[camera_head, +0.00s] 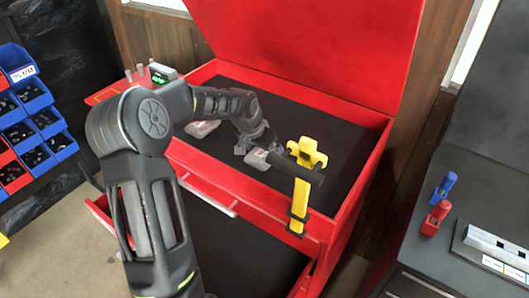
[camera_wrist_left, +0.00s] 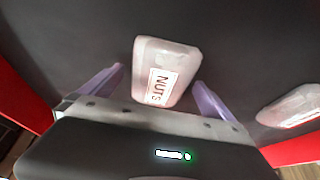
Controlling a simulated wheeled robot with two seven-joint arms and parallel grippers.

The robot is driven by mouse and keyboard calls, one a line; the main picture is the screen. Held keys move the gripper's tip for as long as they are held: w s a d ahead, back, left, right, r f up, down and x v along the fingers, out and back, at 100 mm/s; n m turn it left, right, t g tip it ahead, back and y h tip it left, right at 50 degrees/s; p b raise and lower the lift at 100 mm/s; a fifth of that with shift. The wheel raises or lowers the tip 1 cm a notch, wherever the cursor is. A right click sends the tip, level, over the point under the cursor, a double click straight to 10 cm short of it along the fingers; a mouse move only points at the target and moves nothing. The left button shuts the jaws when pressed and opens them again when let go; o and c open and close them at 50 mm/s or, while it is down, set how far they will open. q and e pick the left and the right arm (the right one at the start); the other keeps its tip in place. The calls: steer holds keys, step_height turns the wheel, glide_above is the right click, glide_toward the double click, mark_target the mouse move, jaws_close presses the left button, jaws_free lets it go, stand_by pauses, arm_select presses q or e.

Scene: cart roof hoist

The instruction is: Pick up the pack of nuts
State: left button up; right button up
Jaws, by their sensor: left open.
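The pack of nuts (camera_wrist_left: 179,57), pale and see-through with a white label reading NUTS, lies on the dark floor of the red cart's top compartment. In the left wrist view it sits between the two purple fingers of my left gripper (camera_wrist_left: 158,77), which is open, with a gap on each side. In the head view the pack (camera_head: 258,159) shows beside my left gripper (camera_head: 254,146), partly hidden by it. I cannot tell how far the fingers are above the floor. My right gripper is not in view.
A second pale pack (camera_head: 203,129) lies to the left in the compartment; it also shows in the left wrist view (camera_wrist_left: 292,107). A yellow holder (camera_head: 301,205) stands at the cart's front edge. The red lid (camera_head: 310,45) is up, and a drawer below is open.

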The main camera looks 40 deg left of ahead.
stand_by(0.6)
arm_select(q)
steer(key=c, duration=1.5)
steer(key=shift+r, duration=0.15)
step_height(320, 180, up, 10)
steer(key=shift+f+b, duration=0.1)
steer(key=shift+b, duration=0.8)
